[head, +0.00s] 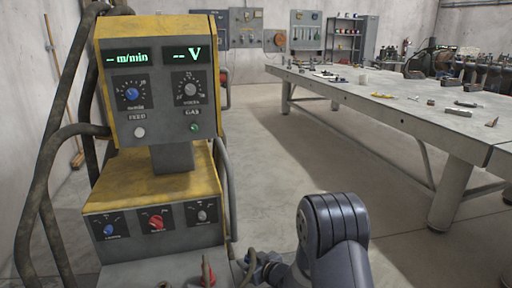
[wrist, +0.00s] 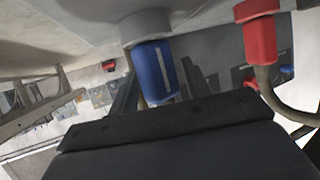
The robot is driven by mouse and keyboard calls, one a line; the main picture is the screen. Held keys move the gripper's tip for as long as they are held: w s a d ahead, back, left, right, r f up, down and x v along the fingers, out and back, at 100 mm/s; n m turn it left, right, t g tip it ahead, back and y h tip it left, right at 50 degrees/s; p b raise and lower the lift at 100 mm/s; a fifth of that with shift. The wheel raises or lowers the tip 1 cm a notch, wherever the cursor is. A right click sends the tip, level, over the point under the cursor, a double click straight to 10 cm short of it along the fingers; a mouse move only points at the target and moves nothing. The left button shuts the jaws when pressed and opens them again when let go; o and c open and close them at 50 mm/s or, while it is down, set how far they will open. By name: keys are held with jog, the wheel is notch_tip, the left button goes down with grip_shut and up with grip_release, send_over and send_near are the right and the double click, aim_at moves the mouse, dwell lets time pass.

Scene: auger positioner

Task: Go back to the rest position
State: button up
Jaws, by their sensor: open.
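My gripper (wrist: 162,88) is open. Its dark fingers stand on either side of a blue plug or knob (wrist: 153,72) in the wrist view. The blue part has a pale stripe and sits in a grey collar on a light grey surface. I cannot tell whether the fingers touch it. In the head view my gripper (head: 264,267) is low at the bottom, partly hidden by my arm, close to the front of a yellow and grey machine (head: 155,180).
A red plug (wrist: 260,40) with a cable is right of the blue part; a red connector (head: 207,270) shows on the machine's lower front. Thick hoses (head: 45,200) hang at the left. A long metal table (head: 400,100) with small tools stands right. Floor between is clear.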

jog(key=shift+m+h+b, duration=0.4)
jog(key=shift+h+b, duration=0.05)
jog(key=shift+h, duration=0.05)
jog(key=shift+s+d+r, duration=0.2)
jog(key=shift+s+d, duration=0.05)
jog(key=shift+s, duration=0.1)
jog(key=shift+s+d, duration=0.1)
